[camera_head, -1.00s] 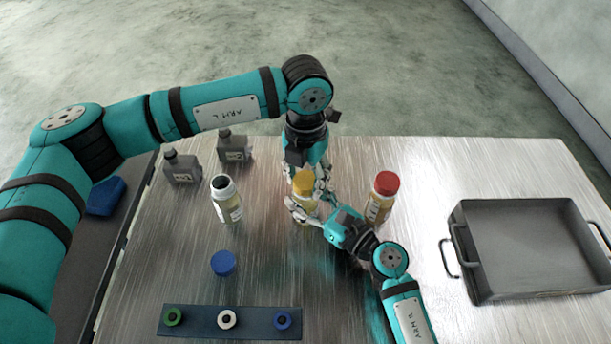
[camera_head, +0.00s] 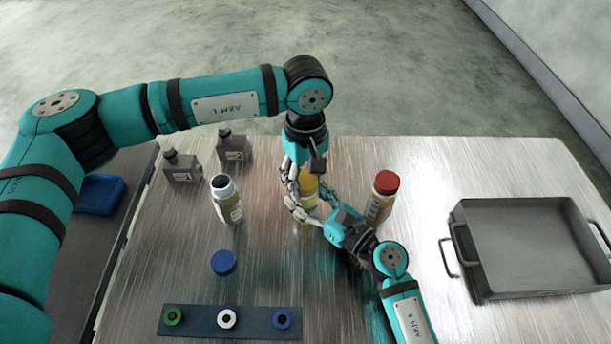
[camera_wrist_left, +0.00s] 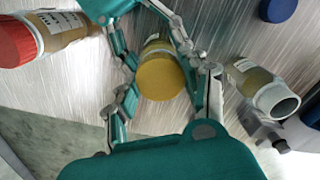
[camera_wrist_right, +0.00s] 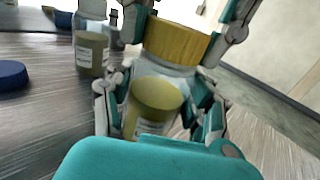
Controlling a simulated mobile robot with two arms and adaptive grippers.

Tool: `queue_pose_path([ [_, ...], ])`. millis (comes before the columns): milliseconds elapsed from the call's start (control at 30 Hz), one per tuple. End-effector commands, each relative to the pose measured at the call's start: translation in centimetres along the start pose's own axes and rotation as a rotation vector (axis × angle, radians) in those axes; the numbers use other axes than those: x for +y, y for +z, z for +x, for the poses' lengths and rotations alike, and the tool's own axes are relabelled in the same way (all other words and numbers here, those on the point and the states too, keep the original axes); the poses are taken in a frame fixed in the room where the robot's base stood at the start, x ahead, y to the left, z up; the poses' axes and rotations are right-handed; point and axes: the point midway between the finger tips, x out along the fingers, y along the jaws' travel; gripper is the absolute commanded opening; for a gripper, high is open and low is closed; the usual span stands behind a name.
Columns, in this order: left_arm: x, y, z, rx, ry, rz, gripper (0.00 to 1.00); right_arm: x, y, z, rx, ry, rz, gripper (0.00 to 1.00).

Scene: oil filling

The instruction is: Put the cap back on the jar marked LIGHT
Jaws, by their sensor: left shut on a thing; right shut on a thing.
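A jar (camera_wrist_right: 150,127) with yellowish contents stands mid-table, a yellow cap (camera_wrist_right: 178,42) at its mouth; the cap also shows in the left wrist view (camera_wrist_left: 160,79). My left gripper (camera_head: 308,180) points down from above, its fingers shut on the yellow cap. My right gripper (camera_wrist_right: 160,108) is shut around the jar's body from the side. An open jar (camera_head: 227,203) stands to the left, and a loose blue cap (camera_head: 223,262) lies in front of it. The jar labels are too small to read, so I cannot tell which says LIGHT.
A red-capped jar (camera_head: 381,197) stands close to the right of my grippers. Two grey bottles (camera_head: 181,167) (camera_head: 234,146) stand at the back left. A strip with several coloured rings (camera_head: 195,321) lies at the front. A grey tray (camera_head: 525,205) with handles is at the right.

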Motion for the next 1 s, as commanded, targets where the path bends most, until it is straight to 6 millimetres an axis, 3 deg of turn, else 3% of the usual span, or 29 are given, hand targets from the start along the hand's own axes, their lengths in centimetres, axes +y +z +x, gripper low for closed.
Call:
queue_pose_path([
  [33, 0.0, -0.1, 0.0, 0.002, 0.001, -0.002, 0.48, 0.0, 0.0, 0.0, 0.001, 0.0, 0.0, 0.0],
  [200, 0.0, -0.1, 0.0, 0.001, 0.001, -0.003, 0.68, 0.0, 0.0, 0.0, 0.001, 0.0, 0.0, 0.0],
  [500, 0.0, 0.0, -0.3, 0.001, 0.002, -0.003, 0.68, 0.0, 0.0, 0.0, 0.001, 0.0, 0.0, 0.0],
  [833, 0.1, -0.1, -4.1, 0.002, 0.003, -0.003, 0.68, 0.0, -0.1, 0.0, 0.001, 0.0, 0.0, 0.0],
  [1000, 0.0, 0.0, -4.5, 0.0, 0.0, -0.003, 0.68, 0.0, -0.1, 0.0, 0.001, 0.0, 0.0, 0.0],
])
